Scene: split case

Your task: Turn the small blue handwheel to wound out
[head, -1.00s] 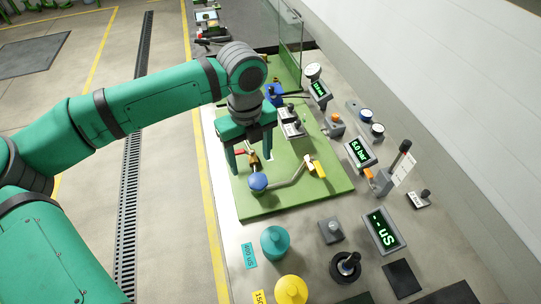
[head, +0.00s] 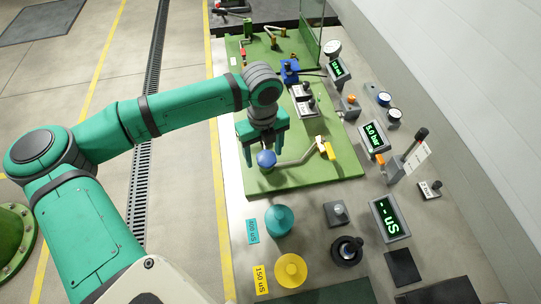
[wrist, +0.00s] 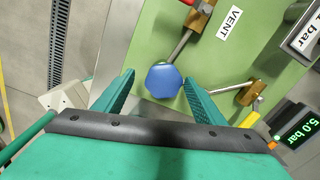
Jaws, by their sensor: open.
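The small blue handwheel (head: 266,159) sits at the near left end of the green plate (head: 310,180), on a thin pipe. In the wrist view the blue handwheel (wrist: 164,80) is a rounded blue cap on a metal stem that runs to a brass fitting by a VENT label (wrist: 230,22). My gripper (head: 263,150) is open and points down over the handwheel. In the wrist view the fingers of my gripper (wrist: 160,78) lie on either side of the handwheel, with a visible gap on the right; I cannot tell whether the left one touches or how deep they reach.
A yellow-handled lever (head: 327,149) stands to the right of the handwheel. A blue valve (head: 289,71) stands farther back.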

